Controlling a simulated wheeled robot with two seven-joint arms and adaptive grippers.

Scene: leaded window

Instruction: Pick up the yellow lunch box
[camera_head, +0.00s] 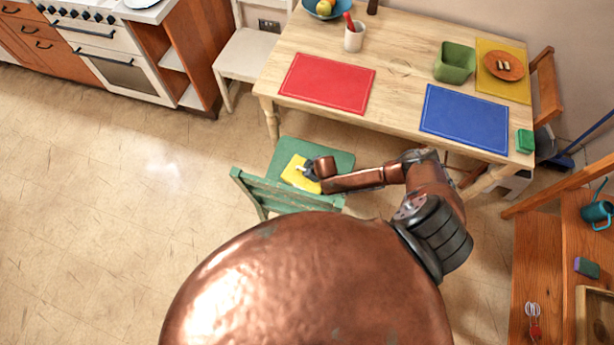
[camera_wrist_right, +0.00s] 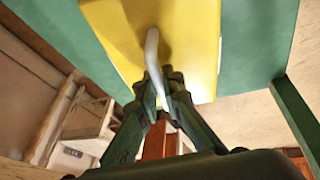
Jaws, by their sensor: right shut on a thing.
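The yellow lunch box (camera_head: 299,179) lies on the seat of the green chair (camera_head: 338,160) in the head view. It also shows in the right wrist view (camera_wrist_right: 196,40), with a pale handle (camera_wrist_right: 152,55) rising from it. My right gripper (camera_head: 310,172) is over the box. In the right wrist view its two fingers (camera_wrist_right: 163,95) are shut on the handle. I cannot tell whether the box still touches the seat. My left gripper is not in view.
The wooden table (camera_head: 397,65) stands just behind the chair, with a red mat (camera_head: 327,81) and a blue mat (camera_head: 464,118) on it. A white chair (camera_head: 249,53) stands at its left. The floor (camera_head: 120,170) at left is clear. A wooden shelf (camera_head: 536,260) is at right.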

